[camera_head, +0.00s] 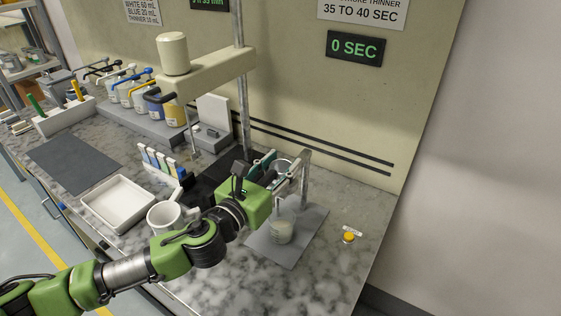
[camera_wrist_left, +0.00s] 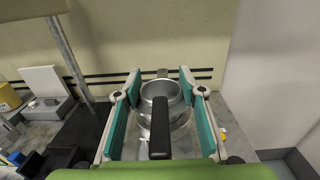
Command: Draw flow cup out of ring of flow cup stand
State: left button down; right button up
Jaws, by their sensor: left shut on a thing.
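The flow cup (camera_wrist_left: 160,92) is a silver metal cup with a black handle (camera_wrist_left: 160,138), upright between the two teal pads of my left gripper (camera_wrist_left: 160,115). In the head view the cup (camera_head: 284,164) shows at the end of my left gripper (camera_head: 268,166), beside the top of the flow cup stand (camera_head: 304,178). My left gripper is shut on the cup, one pad on each side. The ring is mostly hidden by the gripper, so I cannot tell whether the cup is still seated in it. My right gripper is not in view.
A clear beaker (camera_head: 283,226) stands on the grey stand base (camera_head: 262,248) below the gripper. A white mug (camera_head: 166,217) and white tray (camera_head: 118,203) are left. A mixer post (camera_head: 241,90) rises behind.

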pick_arm(q)
notch_tip(320, 180, up, 3)
jog(key=shift+w+f+p, duration=0.1)
jog(key=shift+p, duration=0.55)
jog(key=shift+r+p, duration=0.6)
jog(key=shift+p, duration=0.15)
jog(key=shift+s, duration=0.2)
notch_tip(320, 180, up, 4)
jog(key=p, duration=0.4)
jog(key=shift+f, duration=0.1)
